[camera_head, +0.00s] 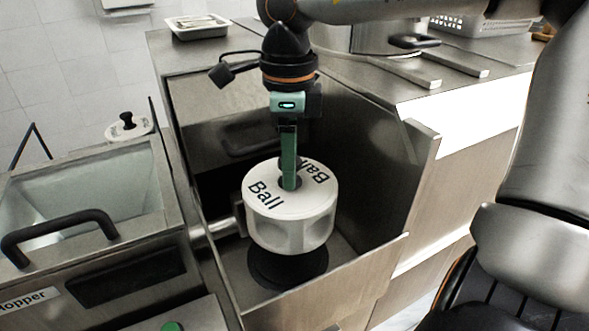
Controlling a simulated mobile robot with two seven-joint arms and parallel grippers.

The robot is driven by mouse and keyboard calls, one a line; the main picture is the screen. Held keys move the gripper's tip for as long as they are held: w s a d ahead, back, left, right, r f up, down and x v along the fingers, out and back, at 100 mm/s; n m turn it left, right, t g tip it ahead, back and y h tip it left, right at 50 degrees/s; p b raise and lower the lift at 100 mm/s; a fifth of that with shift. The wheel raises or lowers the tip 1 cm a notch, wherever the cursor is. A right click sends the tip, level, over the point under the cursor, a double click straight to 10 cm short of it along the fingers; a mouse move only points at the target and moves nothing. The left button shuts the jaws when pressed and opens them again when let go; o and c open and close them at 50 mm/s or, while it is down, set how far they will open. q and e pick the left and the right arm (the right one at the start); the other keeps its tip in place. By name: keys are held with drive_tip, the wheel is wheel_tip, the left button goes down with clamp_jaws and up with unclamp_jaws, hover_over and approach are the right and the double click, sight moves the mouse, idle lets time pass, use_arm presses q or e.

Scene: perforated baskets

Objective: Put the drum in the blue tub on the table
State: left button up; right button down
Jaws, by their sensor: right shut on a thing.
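A white drum (291,222) marked "Ball" on top is in the middle of the view, above the floor of an open steel drawer or bay (375,270). My right gripper (290,182) points straight down and is shut on the drum at its top centre; the fingertips are partly hidden there. The drum looks upright. A dark round shape (288,270) lies below it; I cannot tell if the two touch. My left gripper is out of view. No blue tub shows in this view.
Steel walls surround the drum. A hopper with a black handle (60,233) stands at the left, with another white-topped piece (128,127) behind it. A white tray (183,34), a large pot (345,38) and a white perforated basket (480,24) stand on the counter behind.

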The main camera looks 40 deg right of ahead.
drive_tip(key=shift+s+a+r, duration=0.1)
drive_tip(key=shift+s+r, duration=0.15)
drive_tip(key=shift+r, duration=0.9)
drive_tip(key=shift+s+a+r, duration=0.1)
drive_tip(key=shift+s+r, duration=0.2)
drive_tip(key=shift+r, duration=0.85)
drive_tip(key=shift+s+a+r, duration=0.1)
drive_tip(key=shift+s+r, duration=0.15)
drive_tip(key=shift+r, duration=0.9)
